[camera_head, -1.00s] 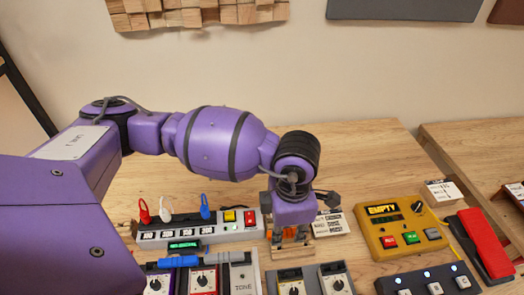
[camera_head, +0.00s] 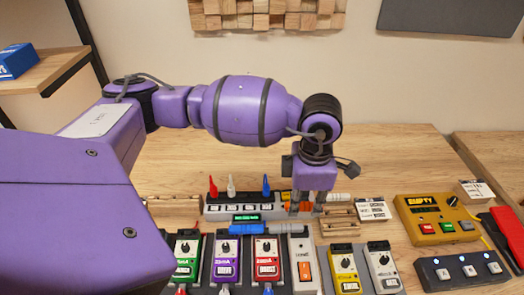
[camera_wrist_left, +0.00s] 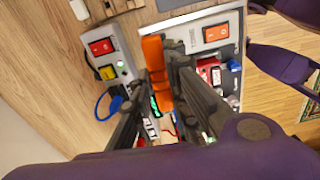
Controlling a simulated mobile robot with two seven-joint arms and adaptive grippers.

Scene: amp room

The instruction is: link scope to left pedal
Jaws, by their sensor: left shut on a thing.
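My left gripper (camera_head: 312,205) is shut on an orange piece (camera_head: 294,208), possibly a plug, at the right end of the grey switch strip. In the left wrist view the orange piece (camera_wrist_left: 155,70) lies between the fingers. The pedals stand in a front row: green (camera_head: 186,258), purple (camera_head: 226,258), red (camera_head: 266,258), then yellow (camera_head: 345,268) and white (camera_head: 381,266) further right. I cannot tell for sure which device is the scope; a small green display (camera_head: 246,217) sits at the strip's front. My right gripper is not in view.
The grey strip (camera_head: 225,212) carries upright red, white and blue plugs. A wooden rack (camera_head: 342,222) stands right of my gripper. A yellow box reading EMPTY (camera_head: 437,217) and a dark footswitch (camera_head: 461,270) stand at right. The table behind the strip is clear.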

